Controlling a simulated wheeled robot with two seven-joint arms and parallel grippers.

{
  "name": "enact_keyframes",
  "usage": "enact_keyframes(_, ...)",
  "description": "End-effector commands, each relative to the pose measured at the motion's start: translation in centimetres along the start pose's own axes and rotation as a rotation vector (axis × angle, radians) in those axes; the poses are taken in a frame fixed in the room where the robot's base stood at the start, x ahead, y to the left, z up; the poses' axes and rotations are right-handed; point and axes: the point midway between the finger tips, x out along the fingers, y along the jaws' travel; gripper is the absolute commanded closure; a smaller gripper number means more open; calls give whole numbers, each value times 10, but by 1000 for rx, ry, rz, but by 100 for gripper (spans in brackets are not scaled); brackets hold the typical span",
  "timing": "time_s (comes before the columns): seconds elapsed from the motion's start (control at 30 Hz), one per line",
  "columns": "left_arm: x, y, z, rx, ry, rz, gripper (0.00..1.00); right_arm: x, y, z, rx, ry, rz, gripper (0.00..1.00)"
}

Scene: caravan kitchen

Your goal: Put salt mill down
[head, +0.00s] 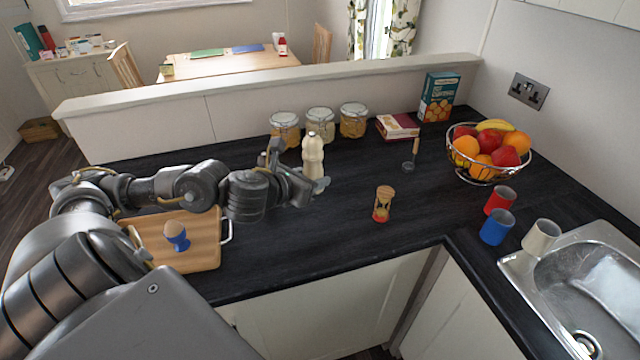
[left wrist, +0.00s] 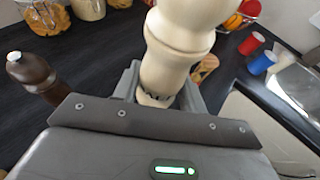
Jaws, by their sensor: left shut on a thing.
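The cream salt mill (head: 313,156) stands about upright over the dark worktop, in front of the glass jars. My left gripper (head: 308,184) is shut on its lower part. In the left wrist view the salt mill (left wrist: 172,60) rises between the fingers (left wrist: 160,88), with its top out of frame. The gripper hides its base in the head view, so I cannot tell whether it touches the worktop. My right gripper is not in view.
A dark brown mill (left wrist: 35,75) stands left of the gripper in the left wrist view. Several jars (head: 320,124) stand behind. Worktop between gripper and hourglass is clear.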

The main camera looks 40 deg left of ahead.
Motion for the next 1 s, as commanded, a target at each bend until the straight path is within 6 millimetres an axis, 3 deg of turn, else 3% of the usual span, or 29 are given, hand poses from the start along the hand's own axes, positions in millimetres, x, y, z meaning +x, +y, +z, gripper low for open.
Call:
enact_keyframes(0.13, 14, 3, 0, 0, 0, -6, 80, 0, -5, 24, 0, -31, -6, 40)
enact_keyframes(0.27, 39, 22, -3, -3, 2, -5, 80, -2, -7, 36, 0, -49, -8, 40)
enact_keyframes(0.47, 82, 58, -6, -3, -1, -3, 80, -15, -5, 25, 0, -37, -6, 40)
enact_keyframes(0.63, 113, 75, -30, -2, -1, -4, 80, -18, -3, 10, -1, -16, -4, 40)
enact_keyframes(0.8, 129, 84, -42, 1, -2, -7, 80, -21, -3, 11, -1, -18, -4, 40)
enact_keyframes(1.0, 133, 86, -46, 2, -3, -6, 80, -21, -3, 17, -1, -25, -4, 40)
